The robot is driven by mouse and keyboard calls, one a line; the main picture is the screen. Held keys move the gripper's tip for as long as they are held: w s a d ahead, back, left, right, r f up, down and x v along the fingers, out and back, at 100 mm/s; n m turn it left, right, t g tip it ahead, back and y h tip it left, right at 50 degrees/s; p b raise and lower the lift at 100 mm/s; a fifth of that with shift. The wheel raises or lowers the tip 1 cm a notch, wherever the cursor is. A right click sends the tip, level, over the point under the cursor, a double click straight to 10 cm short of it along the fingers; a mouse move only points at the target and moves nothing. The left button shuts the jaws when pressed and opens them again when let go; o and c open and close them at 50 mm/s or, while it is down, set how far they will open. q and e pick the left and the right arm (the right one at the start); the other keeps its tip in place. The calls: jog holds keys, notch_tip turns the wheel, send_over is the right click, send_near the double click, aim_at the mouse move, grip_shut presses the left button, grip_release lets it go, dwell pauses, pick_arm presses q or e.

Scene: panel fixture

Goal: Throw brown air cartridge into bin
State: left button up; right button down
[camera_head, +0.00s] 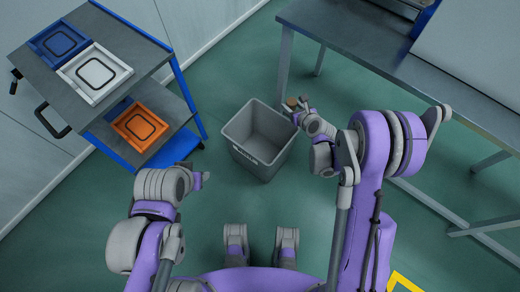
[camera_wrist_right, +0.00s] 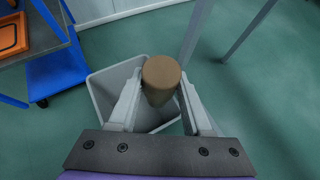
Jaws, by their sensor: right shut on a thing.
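The brown air cartridge (camera_wrist_right: 161,78) is held between the fingers of my right gripper (camera_wrist_right: 160,105). It also shows as a small brown shape in the head view (camera_head: 292,102), at the tip of my right gripper (camera_head: 299,107). The grey bin (camera_head: 240,140) stands on the floor, open at the top, and looks empty. My right gripper is at the bin's upper right rim in the head view. In the right wrist view the bin (camera_wrist_right: 103,91) lies behind and below the cartridge. My left gripper (camera_head: 202,180) is left of the bin; its finger opening is unclear.
A blue-framed cart (camera_head: 178,80) at the left carries a blue tray (camera_head: 58,42), a white tray (camera_head: 95,73) and, lower, an orange tray (camera_head: 141,126). A grey table (camera_head: 400,75) stands at the right. Green floor around the bin is clear.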

jog(key=w+a+f+b, duration=0.2)
jog(key=a+f+b, duration=0.1)
jog(key=f, duration=0.6)
jog(key=w+a+f+b, duration=0.2)
jog(key=f+b, duration=0.4)
jog(key=f, duration=0.3)
jog(key=w+a+f+b, duration=0.2)
jog(key=a+f+b, duration=0.2)
jog(key=f, duration=0.6)
jog(key=shift+w+a+n+y+b, duration=0.25)
jog(key=shift+n+y+b, duration=0.15)
jog(key=shift+b, duration=0.1)
pick_arm(q)
notch_tip(320, 180, down, 18)
jog(key=w, duration=0.1)
jog(key=shift+w, duration=0.15)
pick_arm(e)
jog(key=shift+c, duration=1.3)
grip_release()
pick_arm(q)
jog(key=shift+r, duration=0.1)
pick_arm(e)
jog(key=shift+f, duration=0.1)
pick_arm(q)
notch_tip(320, 180, up, 2)
jog(key=shift+p, duration=1.2)
pick_arm(e)
jog(key=v, duration=1.1)
jog(key=shift+w, duration=0.15)
